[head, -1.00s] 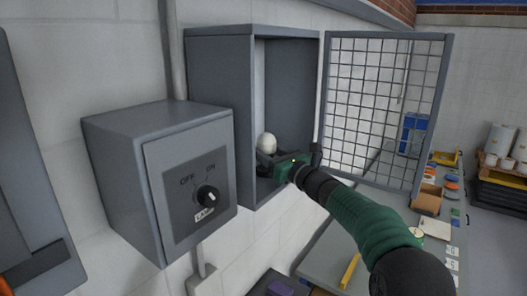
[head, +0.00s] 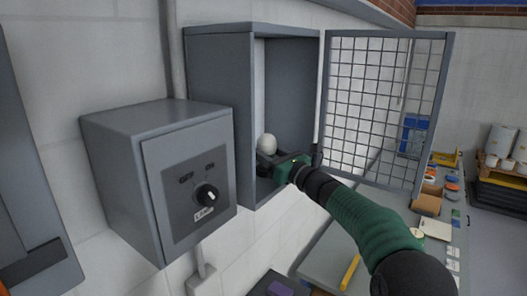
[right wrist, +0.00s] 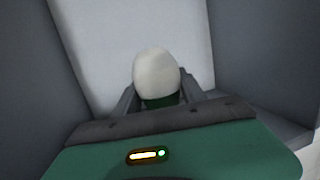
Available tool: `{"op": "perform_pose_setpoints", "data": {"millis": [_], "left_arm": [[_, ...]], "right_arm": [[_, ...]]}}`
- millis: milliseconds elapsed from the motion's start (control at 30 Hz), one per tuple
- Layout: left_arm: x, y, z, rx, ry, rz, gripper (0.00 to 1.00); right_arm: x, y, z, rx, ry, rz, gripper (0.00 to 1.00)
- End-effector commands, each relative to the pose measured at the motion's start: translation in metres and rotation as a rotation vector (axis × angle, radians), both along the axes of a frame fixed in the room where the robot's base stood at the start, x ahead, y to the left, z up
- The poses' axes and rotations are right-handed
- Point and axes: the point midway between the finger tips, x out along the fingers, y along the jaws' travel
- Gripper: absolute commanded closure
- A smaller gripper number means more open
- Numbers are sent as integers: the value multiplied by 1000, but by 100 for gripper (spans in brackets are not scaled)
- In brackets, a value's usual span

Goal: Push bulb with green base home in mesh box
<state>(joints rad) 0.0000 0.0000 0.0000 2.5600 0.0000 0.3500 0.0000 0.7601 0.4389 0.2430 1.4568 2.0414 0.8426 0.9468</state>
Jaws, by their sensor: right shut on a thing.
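The bulb is white and rounded, and it stands upright inside the open mesh box (head: 214,70). In the head view the bulb (head: 267,144) shows just above my right gripper (head: 265,160). In the right wrist view the bulb (right wrist: 157,76) shows with its green base (right wrist: 160,102) between the two fingers. My right gripper is shut on the bulb, with a finger on each side of the base. The bottom of the base and any socket under it are hidden by the gripper. My left gripper is not in view.
The mesh door (head: 385,110) stands open to the right of the box, close to my right arm. A grey switch box (head: 120,160) with an OFF/ON knob (head: 207,195) is mounted at the left. A bench with small items (head: 340,240) lies below right.

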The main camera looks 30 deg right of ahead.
Motion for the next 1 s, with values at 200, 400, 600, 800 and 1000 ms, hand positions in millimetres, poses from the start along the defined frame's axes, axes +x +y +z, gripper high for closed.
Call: {"op": "perform_pose_setpoints", "data": {"millis": [200,400,600,800,1000], "left_arm": [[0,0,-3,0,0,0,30],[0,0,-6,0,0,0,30],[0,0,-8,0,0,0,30],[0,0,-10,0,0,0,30],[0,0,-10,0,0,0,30]], "right_arm": [[0,0,-4,1,2,0,100],[0,0,-6,1,1,0,100],[0,0,-9,1,2,0,100],[0,0,-12,1,5,0,100],[1,0,-14,2,10,1,100]]}}
